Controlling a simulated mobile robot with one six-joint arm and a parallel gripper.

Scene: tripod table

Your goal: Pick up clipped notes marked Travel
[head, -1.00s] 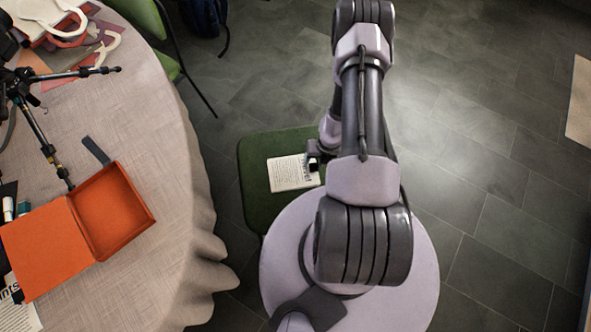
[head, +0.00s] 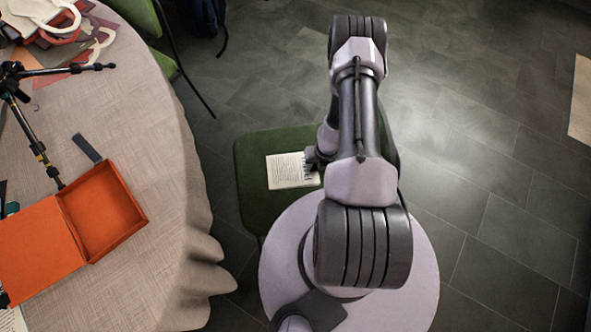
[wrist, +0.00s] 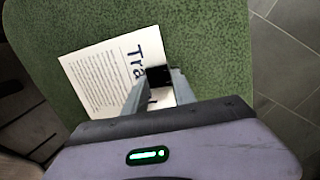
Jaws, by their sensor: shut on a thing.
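The clipped notes are a white printed sheet or stack (head: 287,171) on the green chair seat (head: 262,205), left of my arm. In the wrist view the notes (wrist: 95,80) show small text and large dark letters reading "Tra"; the rest of the word is hidden. A black clip (wrist: 158,76) sits at their right edge. My gripper (wrist: 159,88) is shut on the notes at the clip end, with its fingers around the clip. In the head view my gripper (head: 313,160) is at the notes' right edge. The notes appear to lie flat on the seat.
A round table with a beige cloth (head: 150,130) stands at the left. It holds an open orange box (head: 105,210), a black tripod (head: 35,140) and paper or fabric bags (head: 60,25). Another green chair (head: 135,15) is behind it. Grey tiled floor at the right is open.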

